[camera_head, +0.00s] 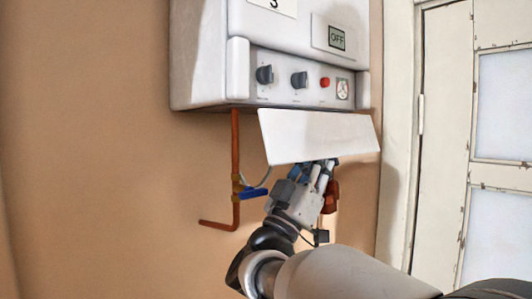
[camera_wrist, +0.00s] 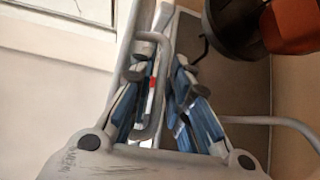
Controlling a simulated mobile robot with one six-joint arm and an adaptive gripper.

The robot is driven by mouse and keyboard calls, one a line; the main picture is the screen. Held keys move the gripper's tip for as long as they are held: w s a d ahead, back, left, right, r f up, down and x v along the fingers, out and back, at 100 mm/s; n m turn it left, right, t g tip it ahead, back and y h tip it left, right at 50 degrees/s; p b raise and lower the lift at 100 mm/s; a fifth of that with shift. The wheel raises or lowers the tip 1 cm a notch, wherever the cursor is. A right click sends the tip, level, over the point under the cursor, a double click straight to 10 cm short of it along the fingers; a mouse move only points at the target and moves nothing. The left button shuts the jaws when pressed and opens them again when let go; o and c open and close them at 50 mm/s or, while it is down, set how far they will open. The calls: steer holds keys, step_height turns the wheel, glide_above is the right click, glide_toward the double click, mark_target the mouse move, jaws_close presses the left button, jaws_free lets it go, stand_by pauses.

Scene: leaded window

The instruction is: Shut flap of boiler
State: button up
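The boiler (camera_head: 270,50) hangs on the wall as a white box with two dark knobs, a red button and an "OFF" display. Its flap (camera_head: 318,136) is a plain white panel at the bottom of the control panel, hanging down and tilted outward, so the knobs are uncovered. My gripper (camera_head: 322,168) is just below the flap's lower edge, pointing up. I cannot tell whether it touches the flap.
A copper pipe (camera_head: 235,165) with a blue valve lever (camera_head: 254,194) runs down left of my gripper. A worn white door (camera_head: 440,130) with leaded panes is at the right. The tan wall (camera_head: 90,150) at left is clear.

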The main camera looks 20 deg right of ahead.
steer(key=shift+c, duration=0.2)
jaws_close()
stand_by(0.4)
